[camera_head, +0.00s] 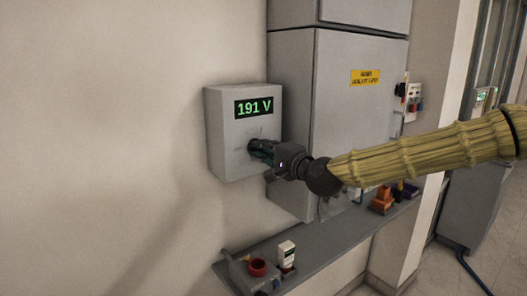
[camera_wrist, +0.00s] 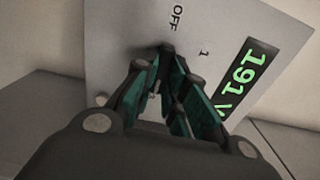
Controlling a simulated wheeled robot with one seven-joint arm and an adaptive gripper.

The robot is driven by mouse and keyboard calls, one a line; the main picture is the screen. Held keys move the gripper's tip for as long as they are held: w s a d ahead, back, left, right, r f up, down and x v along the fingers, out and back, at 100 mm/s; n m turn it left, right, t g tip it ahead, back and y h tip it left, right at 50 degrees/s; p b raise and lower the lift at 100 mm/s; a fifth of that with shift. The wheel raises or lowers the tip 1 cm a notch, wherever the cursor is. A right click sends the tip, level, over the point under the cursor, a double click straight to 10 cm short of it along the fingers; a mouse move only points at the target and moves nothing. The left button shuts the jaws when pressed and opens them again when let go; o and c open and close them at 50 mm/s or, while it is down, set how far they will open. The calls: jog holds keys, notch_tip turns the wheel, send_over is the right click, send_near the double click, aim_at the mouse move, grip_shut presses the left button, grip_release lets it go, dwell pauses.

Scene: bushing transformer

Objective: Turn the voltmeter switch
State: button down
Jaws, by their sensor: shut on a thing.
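My gripper (camera_head: 258,150) reaches the box front below the display. In the wrist view my gripper (camera_wrist: 168,75) has its green-padded fingers closed together at the face, shut on the switch. The switch itself is mostly hidden by the fingers, so its exact setting cannot be read.
A tall grey cabinet (camera_head: 340,120) with a yellow label stands right of the voltmeter. A shelf (camera_head: 330,240) below holds a red-topped item (camera_head: 258,267), a white box (camera_head: 286,254) and an orange item (camera_head: 381,200). The wall at left is clear.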

jog(key=c, duration=1.5)
grip_release()
jog(key=shift+o, duration=0.2)
jog(key=v, duration=1.2)
jog(key=shift+f, duration=0.15)
